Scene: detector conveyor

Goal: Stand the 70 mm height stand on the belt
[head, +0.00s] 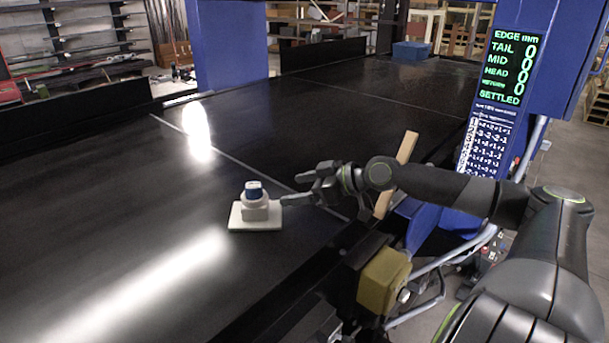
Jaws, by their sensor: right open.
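A small stand (255,208), which looks like the height stand, is upright on the black belt (140,225). It has a flat cream base plate, a pale stepped block and a blue top. No height marking is readable on it. My right gripper (292,190) comes in from the right, just right of the stand. Its fingers are spread and empty, with the tips pointing toward the stand. The lower fingertip is close to the block; I cannot tell whether it touches. My left gripper is out of view.
A display (508,68) on a blue post at the right reads zeros and "SETTLED". A wooden strip (405,150) leans at the belt's right edge behind my right wrist. A yellow block (384,282) sits beside the near edge. A blue bin (411,52) is far back. The belt around the stand is clear.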

